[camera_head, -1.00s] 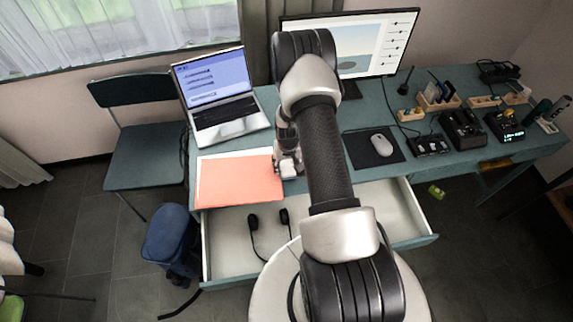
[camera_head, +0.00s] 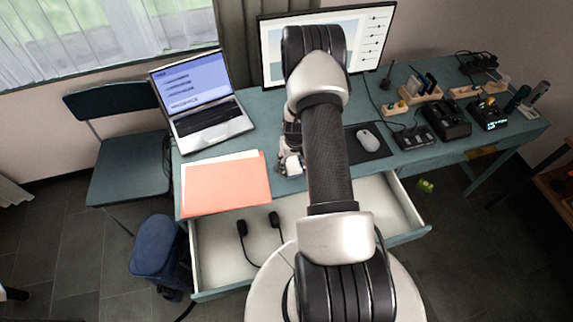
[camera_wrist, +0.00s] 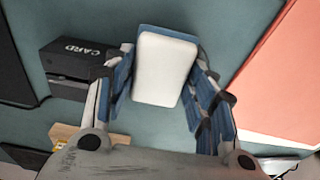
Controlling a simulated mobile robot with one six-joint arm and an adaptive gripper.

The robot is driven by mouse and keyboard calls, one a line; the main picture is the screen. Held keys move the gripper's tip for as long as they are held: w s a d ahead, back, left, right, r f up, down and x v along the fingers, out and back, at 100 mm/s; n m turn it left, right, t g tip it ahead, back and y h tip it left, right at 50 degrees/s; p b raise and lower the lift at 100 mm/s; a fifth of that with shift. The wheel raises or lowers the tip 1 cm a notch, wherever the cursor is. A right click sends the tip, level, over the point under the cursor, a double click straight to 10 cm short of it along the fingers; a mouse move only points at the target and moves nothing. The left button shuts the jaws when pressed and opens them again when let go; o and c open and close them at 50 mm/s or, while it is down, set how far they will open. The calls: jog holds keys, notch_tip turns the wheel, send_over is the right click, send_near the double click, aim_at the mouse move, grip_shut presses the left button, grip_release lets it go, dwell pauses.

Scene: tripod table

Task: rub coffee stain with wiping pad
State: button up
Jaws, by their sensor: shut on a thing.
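My gripper (camera_wrist: 165,85) is shut on a white and blue wiping pad (camera_wrist: 165,70), which sits between the fingers in the wrist view. The pad is close over the teal desk top (camera_wrist: 230,25); whether it touches the surface I cannot tell. In the head view my gripper (camera_head: 291,163) is low over the desk, just right of the orange folder (camera_head: 228,185), and my arm hides part of it. I see no coffee stain in either view; the pad or my arm may cover it.
A black box marked CARD (camera_wrist: 72,60) stands left of the pad in the wrist view. A laptop (camera_head: 208,115) and monitor (camera_head: 370,40) stand behind. A mouse (camera_head: 367,138) lies on a dark mat to the right. The drawer (camera_head: 215,260) below is open, with black cabled items inside.

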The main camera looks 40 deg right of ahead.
aim_at(273, 172)
jog(key=shift+d, duration=0.2)
jog(key=shift+w+a+f+b, duration=0.15)
jog(key=shift+w+a, duration=0.35)
jog(key=shift+a, duration=0.65)
jog(key=shift+w+a+b, duration=0.15)
jog(key=shift+w+a, duration=0.4)
jog(key=shift+a, duration=0.55)
jog(key=shift+w+a+f+b, duration=0.15)
jog(key=shift+w+a, duration=0.35)
jog(key=shift+a, duration=0.65)
jog(key=shift+f, duration=0.1)
jog(key=shift+b, duration=0.35)
jog(key=shift+s+d+b, duration=0.2)
jog(key=shift+s+d, duration=0.25)
jog(key=shift+d, duration=0.4)
jog(key=shift+s+d+b, duration=0.15)
jog(key=shift+s+d, duration=0.3)
jog(key=shift+d, duration=0.4)
jog(key=shift+c, duration=0.3)
jog(key=shift+s+d+r+b, duration=0.1)
jog(key=shift+s+d+b, duration=0.15)
jog(key=shift+d, duration=0.3)
jog(key=shift+s+d+r+b, duration=0.1)
jog(key=shift+s+d+b, duration=0.1)
jog(key=shift+d, duration=0.4)
jog(key=shift+s+d+b, duration=0.2)
jog(key=shift+d+b, duration=0.05)
jog(key=shift+d, duration=0.3)
